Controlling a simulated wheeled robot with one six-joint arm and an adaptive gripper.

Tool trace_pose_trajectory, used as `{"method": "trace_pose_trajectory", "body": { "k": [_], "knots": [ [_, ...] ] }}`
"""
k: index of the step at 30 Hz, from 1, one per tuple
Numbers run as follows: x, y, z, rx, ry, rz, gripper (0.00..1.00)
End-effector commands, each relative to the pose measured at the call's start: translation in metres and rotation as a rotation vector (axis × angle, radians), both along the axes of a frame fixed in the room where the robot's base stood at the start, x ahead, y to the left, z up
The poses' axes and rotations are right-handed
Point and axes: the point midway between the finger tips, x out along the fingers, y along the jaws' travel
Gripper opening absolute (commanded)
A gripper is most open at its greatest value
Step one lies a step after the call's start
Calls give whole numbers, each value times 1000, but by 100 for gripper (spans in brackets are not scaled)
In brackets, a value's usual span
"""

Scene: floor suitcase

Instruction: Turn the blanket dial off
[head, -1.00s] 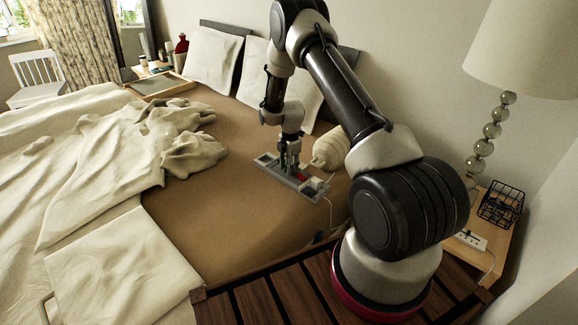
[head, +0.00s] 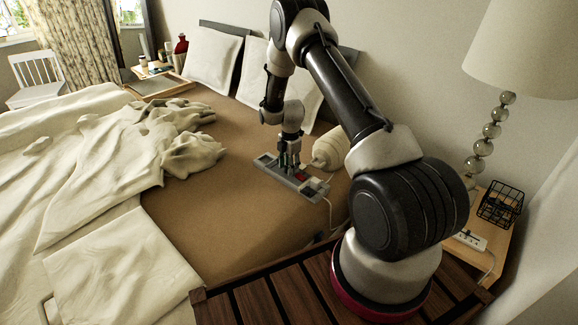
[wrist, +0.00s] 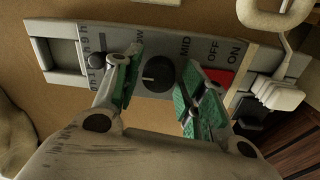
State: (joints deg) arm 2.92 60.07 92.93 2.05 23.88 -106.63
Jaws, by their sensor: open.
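The blanket control (head: 289,180) is a grey panel lying on the brown bed sheet. In the wrist view the panel (wrist: 150,36) carries a round black dial (wrist: 158,73), with printed words including MID, OFF and ON around it. In the head view my gripper (head: 289,165) points down over the panel.
A cream bolster (head: 329,150) lies just behind the panel. A white plug and cord (wrist: 275,95) are at its right end. Crumpled cream bedding (head: 90,170) covers the left of the bed. A lamp (head: 530,45) and wire basket (head: 500,203) stand at right.

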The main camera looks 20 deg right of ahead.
Motion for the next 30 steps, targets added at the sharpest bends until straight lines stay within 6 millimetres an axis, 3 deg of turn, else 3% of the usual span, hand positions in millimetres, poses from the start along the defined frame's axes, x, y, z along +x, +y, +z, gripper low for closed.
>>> {"method": "trace_pose_trajectory", "body": {
  "k": [15, 21, 30],
  "knots": [
    [-4, -2, 99, 0, -4, 0, 42],
    [-6, -2, 116, -1, -2, 0, 42],
    [-6, -2, 117, 0, -1, 0, 42]
  ]
}}
